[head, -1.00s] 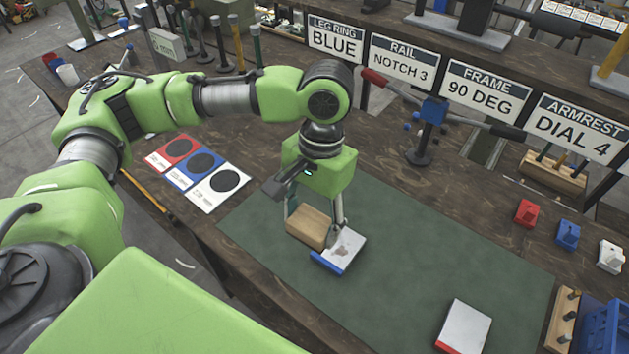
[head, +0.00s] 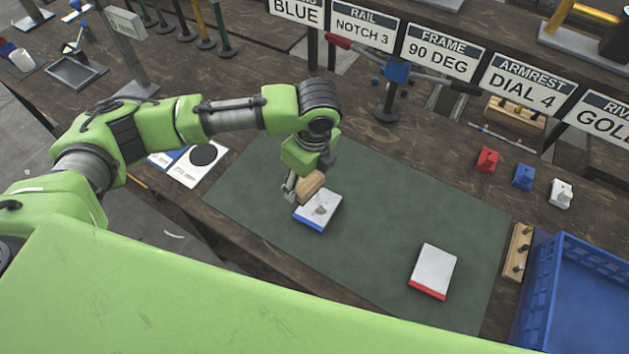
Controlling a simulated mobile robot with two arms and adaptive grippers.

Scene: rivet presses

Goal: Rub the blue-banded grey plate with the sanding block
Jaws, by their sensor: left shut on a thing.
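The blue-banded grey plate (head: 321,212) lies on the green mat (head: 375,240), its blue band toward the near edge and a brownish patch on its face. My left gripper (head: 301,190) is shut on the tan sanding block (head: 311,184) and holds it at the plate's upper left edge. I cannot tell whether the block touches the plate. My right gripper is not in view.
A red-banded grey plate (head: 434,270) lies on the mat at right. Red (head: 487,160), blue (head: 523,177) and white (head: 560,193) small blocks stand behind the mat. A blue crate (head: 585,300) is at far right. Sign boards (head: 443,52) line the back.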

